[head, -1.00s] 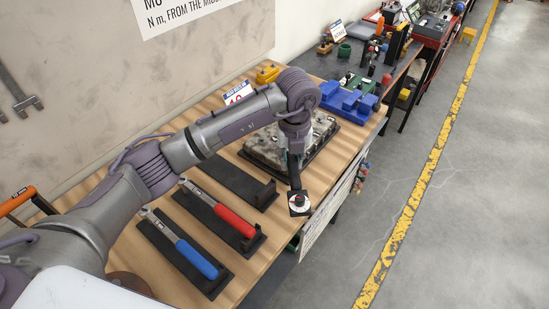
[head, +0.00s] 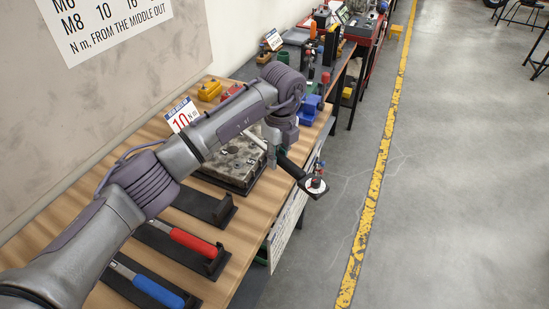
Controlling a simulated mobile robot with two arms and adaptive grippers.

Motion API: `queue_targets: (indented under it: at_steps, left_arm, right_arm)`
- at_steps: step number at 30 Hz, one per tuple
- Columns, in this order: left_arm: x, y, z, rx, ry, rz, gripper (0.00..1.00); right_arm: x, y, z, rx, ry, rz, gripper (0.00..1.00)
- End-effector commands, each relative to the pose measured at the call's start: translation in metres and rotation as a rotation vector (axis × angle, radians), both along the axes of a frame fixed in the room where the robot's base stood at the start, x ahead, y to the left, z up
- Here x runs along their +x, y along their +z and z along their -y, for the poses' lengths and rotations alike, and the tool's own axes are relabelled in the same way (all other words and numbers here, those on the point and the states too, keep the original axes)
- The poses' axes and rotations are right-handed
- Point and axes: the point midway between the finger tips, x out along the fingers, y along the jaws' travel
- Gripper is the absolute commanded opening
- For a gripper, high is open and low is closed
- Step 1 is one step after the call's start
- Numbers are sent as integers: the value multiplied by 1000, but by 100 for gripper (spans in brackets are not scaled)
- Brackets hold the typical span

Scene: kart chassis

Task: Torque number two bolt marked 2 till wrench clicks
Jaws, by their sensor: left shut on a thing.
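My left gripper (head: 273,148) is small in view, at the right edge of the metal block, and shut on a dark bar-shaped tool (head: 292,168). The tool reaches out past the table's front edge, with a dark plate and pale round disc (head: 315,185) at its outer end. The grey metal block (head: 238,162) sits in a black tray on the wooden table, partly behind my left arm. Bolt number two and its mark cannot be made out. My right gripper is not in view.
A red-handled wrench (head: 190,240) and a blue-handled wrench (head: 155,290) lie in black holders. A third black holder (head: 207,207) looks empty. A sign reading 10 N m (head: 182,116) stands behind the arm. A blue vise (head: 310,108) is beyond the block.

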Motion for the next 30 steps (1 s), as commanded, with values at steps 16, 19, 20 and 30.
queue_targets:
  at_steps: [16,19,20,30]
  left_arm:
    - [-3,0,3,8,-2,12,0]
    - [-5,-1,4,12,-2,16,0]
    - [-5,-2,4,12,-2,18,0]
    - [-5,-1,4,12,-2,19,0]
  right_arm:
    - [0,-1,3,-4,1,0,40]
    - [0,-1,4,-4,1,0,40]
    - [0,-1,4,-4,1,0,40]
    - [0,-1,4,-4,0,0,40]
